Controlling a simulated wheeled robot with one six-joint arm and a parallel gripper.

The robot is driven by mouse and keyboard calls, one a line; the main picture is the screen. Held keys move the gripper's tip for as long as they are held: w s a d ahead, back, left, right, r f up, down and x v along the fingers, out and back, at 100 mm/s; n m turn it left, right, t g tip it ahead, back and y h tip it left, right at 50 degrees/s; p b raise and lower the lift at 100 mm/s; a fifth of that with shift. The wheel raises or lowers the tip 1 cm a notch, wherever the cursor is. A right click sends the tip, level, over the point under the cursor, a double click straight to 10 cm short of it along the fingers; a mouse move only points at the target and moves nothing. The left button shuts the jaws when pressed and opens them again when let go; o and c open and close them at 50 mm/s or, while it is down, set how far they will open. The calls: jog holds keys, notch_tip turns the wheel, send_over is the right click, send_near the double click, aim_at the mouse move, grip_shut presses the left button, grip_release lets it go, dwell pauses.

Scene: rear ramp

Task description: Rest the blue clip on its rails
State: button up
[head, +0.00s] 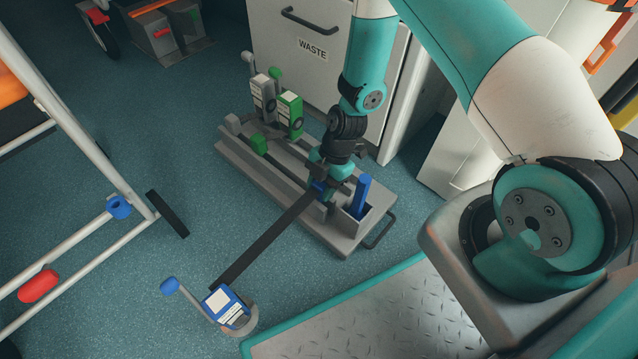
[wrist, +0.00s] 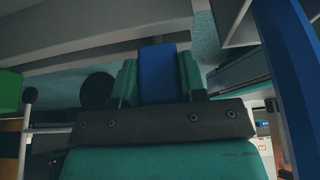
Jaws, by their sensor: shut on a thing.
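My gripper (head: 327,180) is shut on the blue clip (head: 318,187), low over the right part of the grey rail base (head: 240,160). In the wrist view, the blue clip (wrist: 157,74) sits between the two teal fingers of my gripper (wrist: 158,80). A dark strap (head: 260,240) runs from near the clip down left to a blue labelled unit (head: 222,305) off the base. The rails (head: 287,172) run along the base; my gripper partly hides them. I cannot tell whether the clip touches them.
A blue upright piece (head: 361,194) stands in a grey box just right of my gripper. A green clip (head: 260,144) and green and grey labelled units (head: 289,115) are on the base's left part. A WASTE cabinet (head: 310,75) stands behind. A white-railed frame (head: 75,115) is at left.

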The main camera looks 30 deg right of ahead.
jog(key=shift+f, duration=0.3)
jog(key=o, duration=1)
jog(key=shift+o, duration=0.2)
jog(key=shift+r, duration=0.15)
jog(key=p+v, duration=0.9)
jog(key=v, duration=0.8)
jog(key=shift+r, duration=0.2)
